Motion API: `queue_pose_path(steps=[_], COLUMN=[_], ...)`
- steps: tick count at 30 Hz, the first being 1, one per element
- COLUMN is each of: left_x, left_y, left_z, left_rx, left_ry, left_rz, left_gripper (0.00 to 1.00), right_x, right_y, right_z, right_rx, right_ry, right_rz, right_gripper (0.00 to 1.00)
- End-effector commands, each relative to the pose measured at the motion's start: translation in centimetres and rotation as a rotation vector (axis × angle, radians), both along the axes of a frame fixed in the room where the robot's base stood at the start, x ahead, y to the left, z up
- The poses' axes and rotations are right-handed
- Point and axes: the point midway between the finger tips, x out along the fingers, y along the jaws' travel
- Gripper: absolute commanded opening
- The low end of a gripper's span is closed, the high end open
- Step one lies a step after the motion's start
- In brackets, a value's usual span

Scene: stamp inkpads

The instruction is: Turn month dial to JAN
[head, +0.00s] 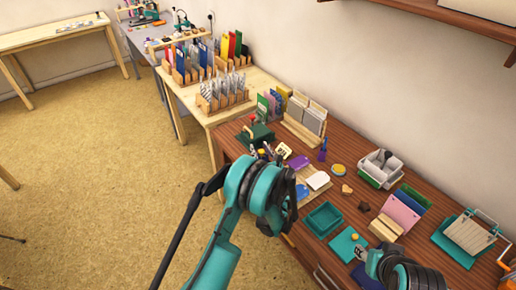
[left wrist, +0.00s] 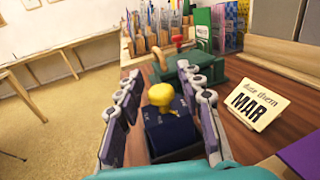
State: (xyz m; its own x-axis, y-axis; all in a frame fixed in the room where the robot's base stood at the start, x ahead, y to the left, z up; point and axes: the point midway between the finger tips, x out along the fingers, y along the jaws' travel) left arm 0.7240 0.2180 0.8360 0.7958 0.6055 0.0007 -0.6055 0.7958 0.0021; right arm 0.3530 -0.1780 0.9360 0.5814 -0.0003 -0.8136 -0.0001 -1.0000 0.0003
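A dark blue device (left wrist: 175,130) with a yellow knob (left wrist: 161,96) stands on the table in the left wrist view, with faint pale marks on its faces too small to read. My left gripper (left wrist: 158,72) is open, its two fingers on either side of the device. Contact with its right side cannot be told. A cream card (left wrist: 249,103) reading "MAR" stands to the right; it also shows in the head view (head: 283,150).
A green stamp press with a red knob (left wrist: 178,39) stands just behind the device. A teal tray (head: 323,219), a purple-topped pad (head: 299,162) and a white-topped pad (head: 318,181) lie to the right in the head view. Card racks (head: 222,92) stand on the pale table beyond.

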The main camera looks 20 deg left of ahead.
Motion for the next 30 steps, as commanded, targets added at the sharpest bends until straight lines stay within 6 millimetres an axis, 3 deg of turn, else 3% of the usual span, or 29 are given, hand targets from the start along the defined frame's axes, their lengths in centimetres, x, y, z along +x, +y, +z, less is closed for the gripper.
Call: queue_pose_path(steps=[6, 15, 19, 20, 30], left_x=[1.8, 2.1, 2.1, 2.1, 2.1], left_y=[1.5, 1.6, 1.6, 1.6, 1.5], left_z=[-0.1, 0.0, 0.0, 0.0, 0.0], left_rx=[-0.001, -0.002, -0.002, -0.002, -0.002], left_ry=[-0.001, 0.0, 0.0, 0.0, 0.0], left_rz=[0.001, 0.0, 0.0, 0.0, -0.002], left_gripper=[0.37, 0.37, 0.03, 0.0, 0.0], right_x=[0.0, 0.0, 0.0, 0.0, 0.0], right_y=[0.0, 0.0, 0.0, 0.0, 0.0], right_z=[-0.8, -0.8, -0.8, -0.8, -0.8], right_rx=[0.0, 0.0, 0.0, 0.0, 0.0], right_ry=[0.0, 0.0, 0.0, 0.0, 0.0], right_rz=[0.0, 0.0, 0.0, 0.0, 0.0], right_gripper=[0.4, 0.4, 0.4, 0.4, 0.4])
